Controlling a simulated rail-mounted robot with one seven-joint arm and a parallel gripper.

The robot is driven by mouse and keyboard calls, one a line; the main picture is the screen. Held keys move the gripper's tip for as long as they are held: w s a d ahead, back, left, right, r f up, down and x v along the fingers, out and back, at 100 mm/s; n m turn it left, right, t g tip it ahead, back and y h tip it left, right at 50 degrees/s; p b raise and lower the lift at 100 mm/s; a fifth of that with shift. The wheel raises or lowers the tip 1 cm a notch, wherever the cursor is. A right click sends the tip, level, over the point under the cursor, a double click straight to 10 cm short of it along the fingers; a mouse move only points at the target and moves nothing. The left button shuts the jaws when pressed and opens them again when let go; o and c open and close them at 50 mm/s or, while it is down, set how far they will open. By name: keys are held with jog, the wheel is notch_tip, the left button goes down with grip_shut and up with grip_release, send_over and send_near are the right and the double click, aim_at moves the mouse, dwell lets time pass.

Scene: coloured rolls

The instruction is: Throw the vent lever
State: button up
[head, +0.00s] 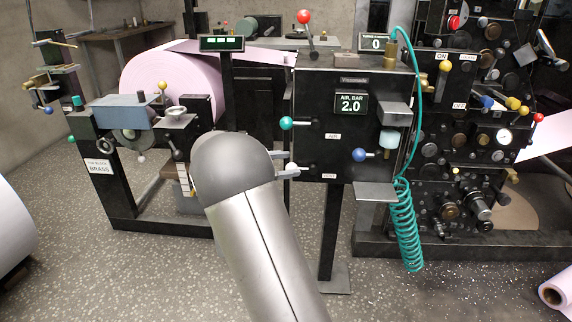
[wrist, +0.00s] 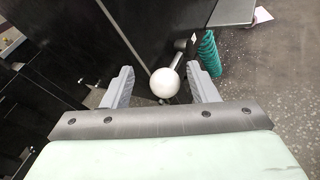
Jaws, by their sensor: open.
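The vent lever ends in a white ball knob (wrist: 165,83), seen in the wrist view on a short dark stem against the black cabinet. My gripper (wrist: 159,72) is open, with one grey finger on each side of the white ball. Gaps show between the ball and both fingers, so it is not gripped. In the head view my gripper (head: 292,163) points at the lower left of the black control box, near the small vent label (head: 329,176).
On the box above are a teal knob (head: 286,123), an air bar display (head: 351,104) reading 2.0 and a blue knob (head: 359,155). A teal coiled hose (head: 405,225) hangs at the right. A pink roll (head: 172,85) stands behind on the left.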

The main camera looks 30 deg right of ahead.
jog(key=p+v, duration=0.4)
jog(key=v, duration=1.3)
jog(key=shift+a, duration=0.15)
